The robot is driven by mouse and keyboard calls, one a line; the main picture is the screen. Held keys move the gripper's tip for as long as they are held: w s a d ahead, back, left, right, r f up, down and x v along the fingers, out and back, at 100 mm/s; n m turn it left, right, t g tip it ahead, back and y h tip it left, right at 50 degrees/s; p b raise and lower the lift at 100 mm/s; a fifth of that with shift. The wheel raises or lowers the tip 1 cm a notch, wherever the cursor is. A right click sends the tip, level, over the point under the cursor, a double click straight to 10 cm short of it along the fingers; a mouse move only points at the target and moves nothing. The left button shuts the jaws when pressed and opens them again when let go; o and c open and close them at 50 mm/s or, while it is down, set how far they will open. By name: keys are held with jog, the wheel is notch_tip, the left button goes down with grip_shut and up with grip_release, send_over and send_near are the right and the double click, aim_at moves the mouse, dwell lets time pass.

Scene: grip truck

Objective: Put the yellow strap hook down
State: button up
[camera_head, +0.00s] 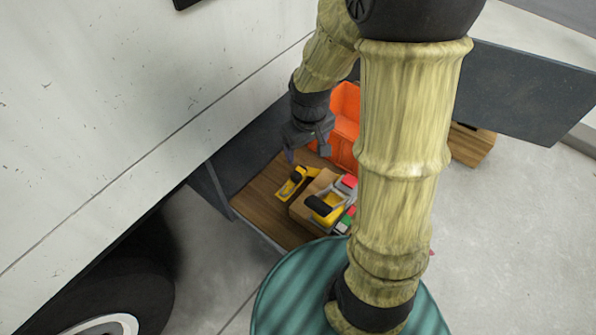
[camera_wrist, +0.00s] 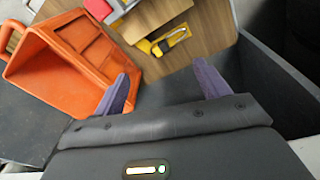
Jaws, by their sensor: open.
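The yellow strap hook (camera_head: 292,184), with a black part, lies flat on the wooden board (camera_head: 258,192) of a dark-sided compartment. It also shows in the wrist view (camera_wrist: 176,38), beyond my fingertips near the top. My gripper (camera_wrist: 162,78) is open, with its two purple-grey fingers well apart and nothing between them. The hook is clear of both fingers. In the head view my gripper (camera_head: 306,148) hangs just behind the hook, and its fingers are partly hidden.
An orange bin (camera_head: 346,122) stands close beside my gripper; it fills the left of the wrist view (camera_wrist: 88,45). A wooden box (camera_head: 300,208) holds a yellow-black item (camera_head: 326,210) and red, green and white pieces. The white truck side (camera_head: 150,90) rises at left.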

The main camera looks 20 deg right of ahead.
jog(key=w+f+n+g+p, duration=0.1)
jog(key=w+f+n+p, duration=0.2)
jog(key=w, duration=0.4)
jog(key=shift+w+f+n, duration=0.2)
jog(key=shift+w+n, duration=0.05)
jog(key=shift+n, duration=0.15)
jog(key=b, duration=0.5)
send_over(299, 172)
notch_tip(299, 172, down, 12)
jog(key=shift+a+f, duration=0.1)
jog(key=shift+a, duration=0.05)
jog(key=shift+p, duration=0.3)
notch_tip(299, 172, down, 5)
jog(key=b, duration=0.2)
jog(key=shift+w+f+b, duration=0.1)
jog(key=shift+f+b, duration=0.1)
jog(key=shift+b, duration=0.1)
jog(key=shift+r, duration=0.1)
